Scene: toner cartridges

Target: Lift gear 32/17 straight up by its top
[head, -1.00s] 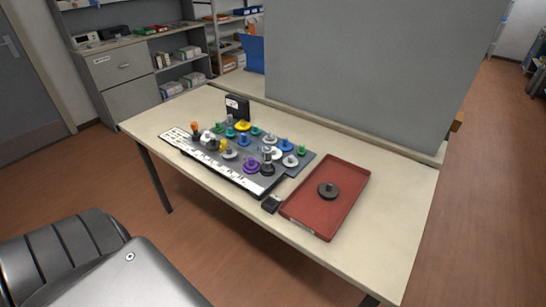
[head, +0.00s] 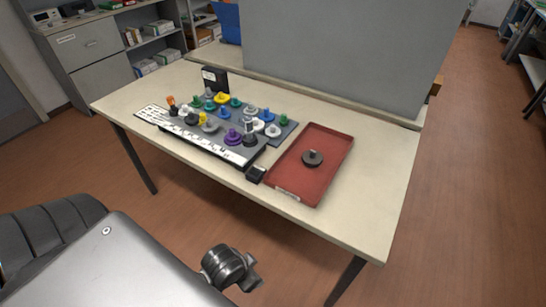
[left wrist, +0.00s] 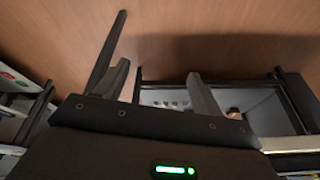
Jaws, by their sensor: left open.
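Several gears in grey, white, green, blue, yellow and purple stand on pegs on a dark board (head: 172,134) in the head view. Gear numbers are too small to read, so I cannot tell which is gear 32/17. A dark gear with a raised hub (head: 313,158) lies in a red tray (head: 298,179) right of the board. In the left wrist view my left gripper (left wrist: 157,45) is open and empty, its fingers over wooden floor and away from the gears. A dark joint of mine (head: 223,266) shows low in the head view. My right gripper is not seen.
A small black block (head: 255,174) lies between board and tray. A black box (head: 214,80) stands behind the board. A grey partition (head: 345,55) rises along the table's back edge. Bare tabletop (head: 376,190) lies right of the tray.

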